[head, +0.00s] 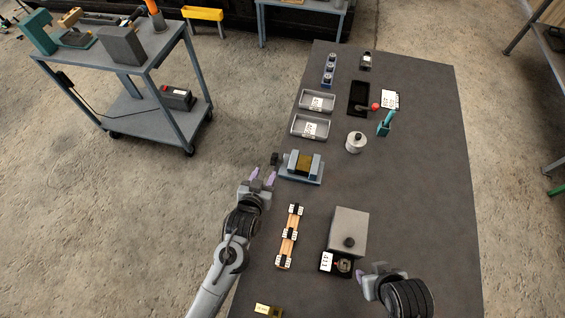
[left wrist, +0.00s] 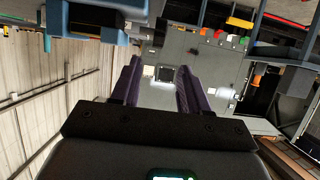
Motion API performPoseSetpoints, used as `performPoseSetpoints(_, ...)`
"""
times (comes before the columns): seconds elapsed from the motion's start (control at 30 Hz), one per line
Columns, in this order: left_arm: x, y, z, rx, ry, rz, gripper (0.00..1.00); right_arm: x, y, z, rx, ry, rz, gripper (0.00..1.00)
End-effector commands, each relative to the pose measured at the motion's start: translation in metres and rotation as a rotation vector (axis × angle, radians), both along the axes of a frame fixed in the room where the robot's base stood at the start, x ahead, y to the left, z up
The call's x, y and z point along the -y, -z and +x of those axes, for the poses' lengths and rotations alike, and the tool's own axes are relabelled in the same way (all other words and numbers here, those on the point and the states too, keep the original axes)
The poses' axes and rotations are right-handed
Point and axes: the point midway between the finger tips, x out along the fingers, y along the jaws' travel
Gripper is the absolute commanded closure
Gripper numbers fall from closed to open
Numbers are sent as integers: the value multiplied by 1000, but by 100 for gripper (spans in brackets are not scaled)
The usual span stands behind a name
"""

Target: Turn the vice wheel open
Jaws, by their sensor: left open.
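The vice (head: 312,178) is blue-grey and sits at the left edge of the dark table, with a dark yellowish block (head: 304,163) between its jaws. Its small black wheel (head: 275,159) is on the vice's left end, at the table edge. My left gripper (head: 263,177) is open and empty, just below and left of the wheel, apart from it in the head view. In the left wrist view its two purple fingers (left wrist: 157,88) stand apart with nothing between them. A blue and black shape at that view's upper left may be the vice. My right gripper (head: 362,277) shows only partly; its opening is unclear.
A grey box (head: 348,230) stands near my right gripper. A wooden strip with black clips (head: 288,236) lies below the vice. Two grey trays (head: 309,127), a round metal canister (head: 355,142) and a teal-handled tool (head: 385,124) are farther back. Open floor lies left of the table.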

Motion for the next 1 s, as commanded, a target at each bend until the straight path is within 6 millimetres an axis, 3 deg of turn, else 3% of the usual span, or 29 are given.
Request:
performPoseSetpoints(0.27,5,8,26,10,2,-1,55,-1,4,1,5,7,8,57)
performPoseSetpoints(0.7,17,34,86,8,1,-1,55,4,15,0,2,-1,-10,57)
performPoseSetpoints(1.0,20,40,100,8,1,-2,55,3,18,-1,0,0,-9,57)
